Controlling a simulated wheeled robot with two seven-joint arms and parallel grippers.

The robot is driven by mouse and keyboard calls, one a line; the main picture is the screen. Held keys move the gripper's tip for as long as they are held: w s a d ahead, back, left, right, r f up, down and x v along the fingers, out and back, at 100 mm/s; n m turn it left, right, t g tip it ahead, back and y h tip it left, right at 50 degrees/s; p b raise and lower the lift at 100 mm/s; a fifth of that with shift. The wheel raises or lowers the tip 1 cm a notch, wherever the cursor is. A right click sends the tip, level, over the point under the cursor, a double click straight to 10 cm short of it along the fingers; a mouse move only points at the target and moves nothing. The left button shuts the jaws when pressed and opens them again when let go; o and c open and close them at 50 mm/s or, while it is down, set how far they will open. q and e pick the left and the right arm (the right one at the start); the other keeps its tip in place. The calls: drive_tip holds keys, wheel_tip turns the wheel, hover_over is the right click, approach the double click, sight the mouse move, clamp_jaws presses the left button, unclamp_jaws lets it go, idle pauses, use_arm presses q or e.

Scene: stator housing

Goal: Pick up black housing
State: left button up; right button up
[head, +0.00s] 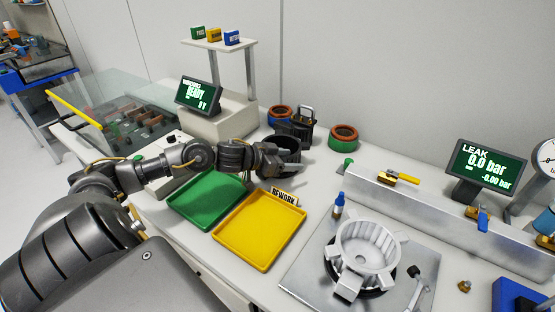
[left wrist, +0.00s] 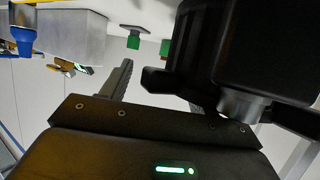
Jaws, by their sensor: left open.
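The black housing (head: 289,147) stands on the table at the back, just beyond the tip of my left arm. It is dark and round, and its near side is partly hidden by my gripper. My left gripper (head: 272,160) is open right at the housing's near left side. In the left wrist view the black housing (left wrist: 245,45) fills the upper right, close to the gripper, and one finger stands clear to its left. The other finger is hard to make out against the dark housing, so I cannot tell whether it touches. My right gripper is not in view.
A green tray (head: 207,198) and a yellow tray (head: 246,246) lie in front of the arm. Copper-wound rings (head: 343,137) and a black handled block (head: 303,119) stand behind. A pale metal housing (head: 366,248) sits on a plate (head: 313,281) at the right.

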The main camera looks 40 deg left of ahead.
use_arm(q)
drive_tip(key=shift+s+d+f, duration=0.1)
drive_tip(key=shift+f, duration=0.05)
clamp_jaws()
idle(0.4)
